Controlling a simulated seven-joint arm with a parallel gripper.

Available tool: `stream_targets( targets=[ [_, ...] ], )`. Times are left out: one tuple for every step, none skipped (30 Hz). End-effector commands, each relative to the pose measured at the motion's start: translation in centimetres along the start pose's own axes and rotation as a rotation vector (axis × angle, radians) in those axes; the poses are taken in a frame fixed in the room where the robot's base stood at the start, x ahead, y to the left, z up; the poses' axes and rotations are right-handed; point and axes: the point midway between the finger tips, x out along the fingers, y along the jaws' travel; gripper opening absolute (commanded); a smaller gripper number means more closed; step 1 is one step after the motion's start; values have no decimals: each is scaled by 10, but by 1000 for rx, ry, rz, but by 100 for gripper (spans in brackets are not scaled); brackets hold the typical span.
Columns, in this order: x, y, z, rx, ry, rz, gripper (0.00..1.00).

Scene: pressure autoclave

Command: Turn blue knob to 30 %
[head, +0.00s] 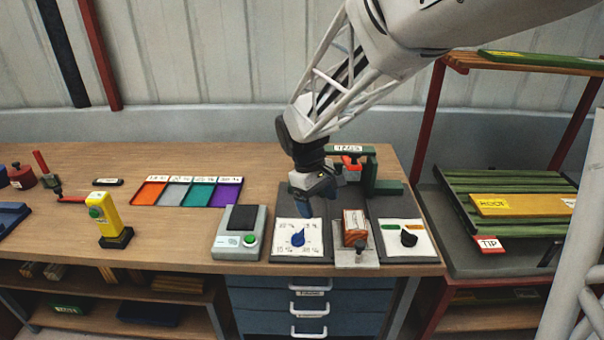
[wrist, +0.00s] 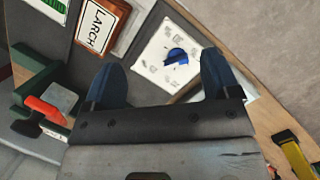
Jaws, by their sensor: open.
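The blue knob (head: 298,239) sits in the middle of a white dial plate (head: 284,252) with small percent labels near its corners, hard to read. Which label the knob points to I cannot tell. In the wrist view the blue knob (wrist: 178,56) lies beyond the fingertips, on the white plate (wrist: 150,56), a little right of midway between them. My gripper (head: 304,206) hangs above the back edge of the plate, behind the knob and apart from it. In the wrist view my gripper (wrist: 163,78) has its two dark blue fingers spread wide with nothing between them.
A wooden block labelled LARCH (wrist: 98,32) stands right beside the dial plate. Further right is a black knob (head: 408,238) on a white plate. A grey device with a green button (head: 250,240) stands to the left. A green frame (head: 385,186) is behind.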

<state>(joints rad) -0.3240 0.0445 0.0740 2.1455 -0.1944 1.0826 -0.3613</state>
Motion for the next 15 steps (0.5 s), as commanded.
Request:
stream_targets(
  targets=[
    [4, -1, -13, -25, -14, 1, 82],
    [7, -2, -19, -39, -21, 1, 82],
    [10, -3, -28, -59, -31, 3, 82],
    [12, -4, -35, -74, -39, 4, 82],
    [14, -5, -41, -88, -46, 6, 82],
    [18, -6, -50, -108, -57, 7, 82],
    [20, -7, -56, -122, -64, 8, 82],
    [23, -8, -62, -137, -72, 9, 82],
    [26, -9, -70, -154, -81, 10, 82],
    [28, -11, -76, -167, -88, 11, 82],
    [31, -12, -81, -179, -94, 11, 82],
    [33, -13, -87, -194, -102, 12, 82],
    [35, -14, -92, -204, -106, 13, 82],
    [37, -15, -96, -213, -111, 13, 82],
    [39, -16, -101, -224, -117, 15, 82]
  ],
)
